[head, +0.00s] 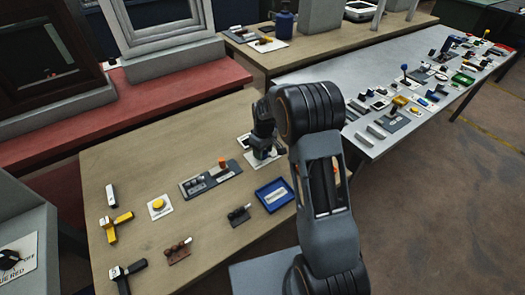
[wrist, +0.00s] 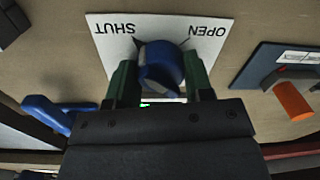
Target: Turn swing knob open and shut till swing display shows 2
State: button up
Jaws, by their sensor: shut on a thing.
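The swing knob (wrist: 158,65) is a round blue knob on a white plate (wrist: 112,40) marked SHUT and OPEN, which appears upside down in the wrist view. My gripper (wrist: 160,82) is shut on the knob, with one dark green finger on each side of it. A sliver of a green-lit display (wrist: 146,104) shows below the knob; its number is hidden by my gripper. In the head view my gripper (head: 263,152) points down at the white plate at the back of the wooden table; the knob is hidden there.
A grey panel with an orange knob (wrist: 293,101) is close by at the right of the wrist view. A blue lever (wrist: 47,115) is at the left. A blue tray (head: 261,203), a yellow button (head: 159,204) and several levers share the wooden table (head: 200,255).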

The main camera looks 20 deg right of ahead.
jog(key=o, duration=0.9)
jog(key=r, duration=1.4)
jog(key=shift+w+d, duration=0.1)
jog(key=shift+d, duration=0.1)
jog(key=shift+f, duration=0.1)
jog(key=s+r+m+t, duration=0.1)
jog(key=s+m, duration=0.1)
jog(key=s, duration=0.5)
jog(key=s+r+m+t+p, duration=0.1)
jog(key=s+r+m, duration=0.1)
jog(key=s, duration=0.6)
jog(key=s+a+r+m+t, duration=0.1)
jog(key=s+r+m+t, duration=0.1)
jog(key=s, duration=0.6)
jog(key=shift+s+r+p, duration=0.2)
jog(key=shift+r+p, duration=0.05)
jog(key=shift+p, duration=0.05)
